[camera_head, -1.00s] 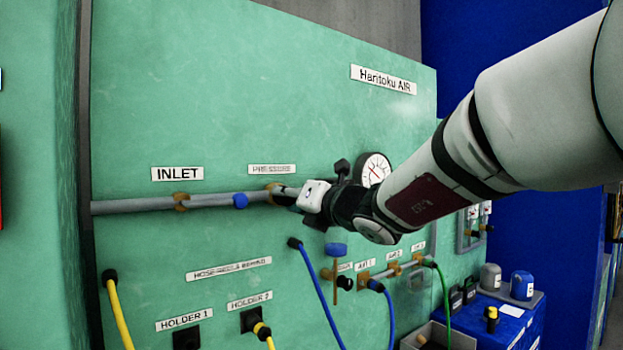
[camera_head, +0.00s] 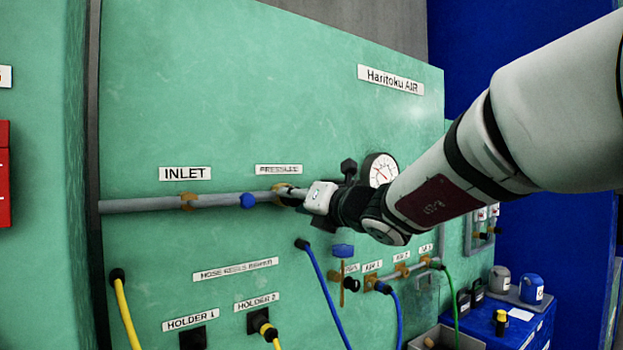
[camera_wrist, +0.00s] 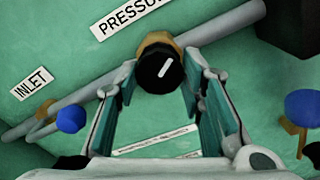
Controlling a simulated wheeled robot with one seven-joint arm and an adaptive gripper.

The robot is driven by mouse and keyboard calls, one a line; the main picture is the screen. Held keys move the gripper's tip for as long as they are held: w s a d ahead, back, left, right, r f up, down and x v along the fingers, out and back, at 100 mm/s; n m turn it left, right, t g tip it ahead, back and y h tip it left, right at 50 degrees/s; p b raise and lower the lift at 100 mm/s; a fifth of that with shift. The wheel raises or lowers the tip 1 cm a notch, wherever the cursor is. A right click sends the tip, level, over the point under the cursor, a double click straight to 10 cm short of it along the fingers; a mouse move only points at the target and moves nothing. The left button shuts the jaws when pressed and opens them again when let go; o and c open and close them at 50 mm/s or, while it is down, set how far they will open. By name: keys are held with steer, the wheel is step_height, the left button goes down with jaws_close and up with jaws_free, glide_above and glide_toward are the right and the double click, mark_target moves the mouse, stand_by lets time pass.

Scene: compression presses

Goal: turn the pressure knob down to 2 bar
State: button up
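The pressure knob (camera_wrist: 161,70) is black with a white pointer mark that slants up to the right in the wrist view. It sits on a brass fitting on the grey pipe, below the PRESSURE label (camera_wrist: 128,18). My gripper (camera_wrist: 160,80) has one finger on each side of the knob, with a narrow gap visible, so it looks open around it.
A blue-capped valve (camera_head: 343,251) stands below my wrist. Blue hoses (camera_head: 322,290), a green hose (camera_head: 448,298) and yellow hoses (camera_head: 124,312) hang from the panel. A black fitting (camera_head: 348,168) is close above my gripper. The upper green panel (camera_head: 230,90) is clear.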

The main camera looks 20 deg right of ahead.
steer(key=shift+o, duration=1.2)
steer(key=p+v, duration=0.1)
steer(key=v, duration=0.6)
steer(key=shift+p, duration=0.35)
steer(key=shift+s+r, duration=0.1)
